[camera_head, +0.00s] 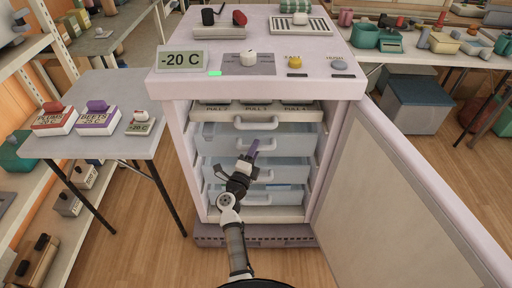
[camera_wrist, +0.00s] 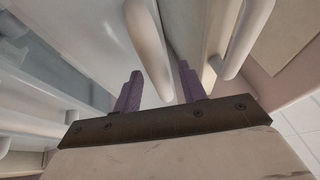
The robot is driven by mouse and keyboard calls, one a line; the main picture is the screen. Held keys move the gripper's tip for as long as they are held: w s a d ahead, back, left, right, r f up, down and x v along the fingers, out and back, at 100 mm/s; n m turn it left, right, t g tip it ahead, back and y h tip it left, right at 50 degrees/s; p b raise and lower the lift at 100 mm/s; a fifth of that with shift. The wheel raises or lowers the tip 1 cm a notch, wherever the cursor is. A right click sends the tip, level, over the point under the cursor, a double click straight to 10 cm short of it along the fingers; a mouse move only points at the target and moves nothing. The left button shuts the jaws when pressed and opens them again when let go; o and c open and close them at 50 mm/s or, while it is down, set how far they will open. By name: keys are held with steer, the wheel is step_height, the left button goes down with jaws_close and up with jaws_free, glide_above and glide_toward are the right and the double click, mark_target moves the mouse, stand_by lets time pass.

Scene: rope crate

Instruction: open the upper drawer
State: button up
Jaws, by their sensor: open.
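An open white cabinet (camera_head: 180,130) marked -20 C holds a stack of clear, pale-blue drawers with white bar handles. The upper drawer (camera_head: 295,140) appears shut, just under a white tray front (camera_head: 300,115) labelled PULL. My gripper (camera_head: 254,147) is in front of the upper drawer, its purple fingers near the right part of the drawer's handle (camera_head: 240,142). In the wrist view my gripper (camera_wrist: 160,82) is open, and a white handle bar (camera_wrist: 148,45) reaches into the gap between the two fingers. Contact cannot be told.
The cabinet door (camera_head: 400,190) stands wide open on the right. Two lower drawers with handles sit below, partly behind my arm. A grey table (camera_head: 100,75) with labelled boxes stands at left. A second handle (camera_wrist: 233,38) lies to the right of the fingers in the wrist view.

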steer(key=shift+w+d+r, duration=0.1)
steer(key=shift+w+d, duration=0.15)
steer(key=shift+w, duration=0.35)
jaws_close()
